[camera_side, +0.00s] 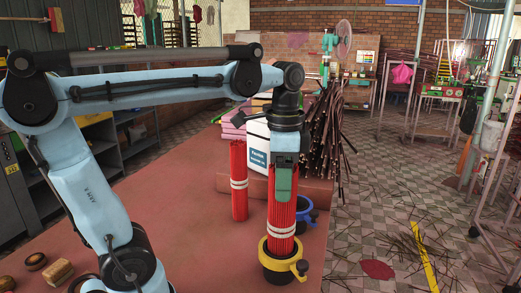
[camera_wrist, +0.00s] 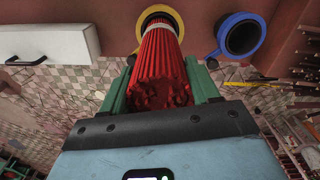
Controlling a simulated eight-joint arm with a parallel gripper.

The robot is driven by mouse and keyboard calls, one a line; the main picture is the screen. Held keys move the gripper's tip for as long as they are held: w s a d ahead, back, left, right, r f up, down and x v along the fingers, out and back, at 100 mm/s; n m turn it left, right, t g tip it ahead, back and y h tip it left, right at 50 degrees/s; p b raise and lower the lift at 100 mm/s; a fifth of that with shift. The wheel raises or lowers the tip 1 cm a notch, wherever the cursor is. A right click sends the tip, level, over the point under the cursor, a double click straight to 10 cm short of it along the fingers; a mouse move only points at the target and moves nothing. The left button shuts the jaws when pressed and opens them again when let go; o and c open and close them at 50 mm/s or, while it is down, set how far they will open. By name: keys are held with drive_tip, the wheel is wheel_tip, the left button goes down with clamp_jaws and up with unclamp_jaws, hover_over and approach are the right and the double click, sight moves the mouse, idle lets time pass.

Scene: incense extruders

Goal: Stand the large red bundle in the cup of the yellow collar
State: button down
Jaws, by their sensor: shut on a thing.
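The large red bundle (camera_side: 282,205) is upright with a white band near its lower part. My gripper (camera_side: 283,180) is shut on its upper part; the green fingers flank it in the wrist view (camera_wrist: 163,90). The cup with the yellow collar (camera_side: 264,249) is directly under the bundle, and the bundle's lower end meets the collar opening. In the wrist view the yellow collar (camera_wrist: 160,12) shows around the bundle's far end. How deep the lower end sits is hidden.
A blue-collared cup (camera_side: 310,212) stands close behind to the right; its opening is empty in the wrist view (camera_wrist: 241,36). A thinner red bundle (camera_side: 239,182) stands to the left. A white box (camera_side: 256,143) and dark sticks (camera_side: 325,130) are behind.

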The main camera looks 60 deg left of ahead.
drive_tip(key=shift+c, duration=0.9)
unclamp_jaws()
drive_tip(key=shift+r, duration=0.1)
wheel_tip(320, 180, up, 12)
wheel_tip(320, 180, down, 11)
idle(1.1)
drive_tip(key=shift+f, duration=0.2)
